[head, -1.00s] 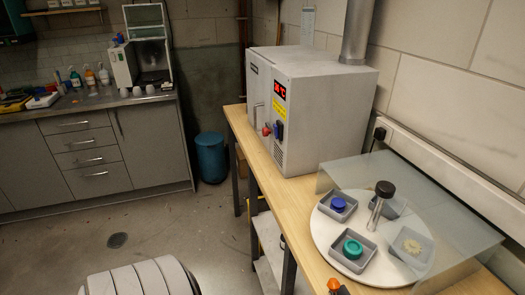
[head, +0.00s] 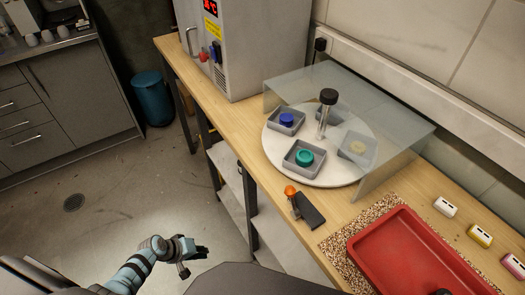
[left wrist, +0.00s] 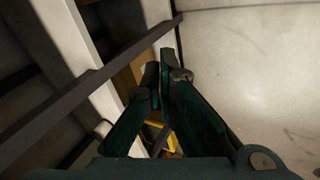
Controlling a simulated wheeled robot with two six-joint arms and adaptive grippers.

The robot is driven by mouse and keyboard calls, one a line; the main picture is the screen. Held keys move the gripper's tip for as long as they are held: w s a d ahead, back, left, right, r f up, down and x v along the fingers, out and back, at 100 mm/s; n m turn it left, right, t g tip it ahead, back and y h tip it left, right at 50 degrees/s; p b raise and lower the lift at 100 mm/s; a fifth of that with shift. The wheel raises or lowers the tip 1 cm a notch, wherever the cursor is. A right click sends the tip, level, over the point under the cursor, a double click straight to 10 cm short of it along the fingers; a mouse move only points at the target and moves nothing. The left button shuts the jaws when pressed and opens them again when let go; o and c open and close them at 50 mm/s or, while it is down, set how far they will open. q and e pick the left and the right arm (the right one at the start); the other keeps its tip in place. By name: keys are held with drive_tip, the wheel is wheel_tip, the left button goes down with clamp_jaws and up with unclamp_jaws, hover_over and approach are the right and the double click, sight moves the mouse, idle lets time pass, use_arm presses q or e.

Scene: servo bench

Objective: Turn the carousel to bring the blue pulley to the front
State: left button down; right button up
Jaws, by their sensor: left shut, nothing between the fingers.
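The carousel (head: 274,160) is a white round disc on the wooden bench, with a black-knobbed post (head: 328,97) at its middle. The blue pulley (head: 287,119) sits in a grey tray on its left side. A teal pulley (head: 304,157) sits in a tray at the front. A beige piece (head: 357,147) lies in a tray at the right, under the clear cover. A tray behind the post is partly hidden. My left gripper (head: 203,252) is low over the floor, left of the bench and well apart from the carousel. In the left wrist view its fingers (left wrist: 165,62) are together and empty.
A clear cover (head: 395,130) stands over the back and right of the carousel. An orange-knobbed lever (head: 291,191) stands in front of it. A red tray (head: 365,246) lies at the front right, near several small labelled blocks. A grey oven (head: 250,65) stands behind left.

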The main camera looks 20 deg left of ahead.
use_arm(q)
drive_tip(key=w+d+r+n+t+h, duration=0.1)
drive_tip(key=w+r+t+h, duration=0.15)
drive_tip(key=w+r, duration=0.7)
drive_tip(key=m+t+h, duration=0.2)
drive_tip(key=h, duration=0.7)
approach(272, 158)
drive_tip(key=w+a+r, duration=0.1)
drive_tip(key=a+r, duration=0.2)
drive_tip(key=a, duration=0.1)
drive_tip(key=x, duration=1)
drive_tip(key=shift+w+p, duration=0.25)
drive_tip(key=shift+p, duration=0.1)
drive_tip(key=d, duration=0.1)
drive_tip(key=s+d+p, duration=0.1)
drive_tip(key=d, duration=0.1)
drive_tip(key=shift+d+p, duration=0.15)
drive_tip(key=shift+p, duration=0.15)
drive_tip(key=shift+d+f, duration=0.15)
drive_tip(key=shift+d, duration=0.05)
drive_tip(key=shift+s+d, duration=0.15)
drive_tip(key=shift+s+d+t+p, duration=0.15)
drive_tip(key=shift+t+p, duration=0.2)
drive_tip(key=shift+t, duration=0.1)
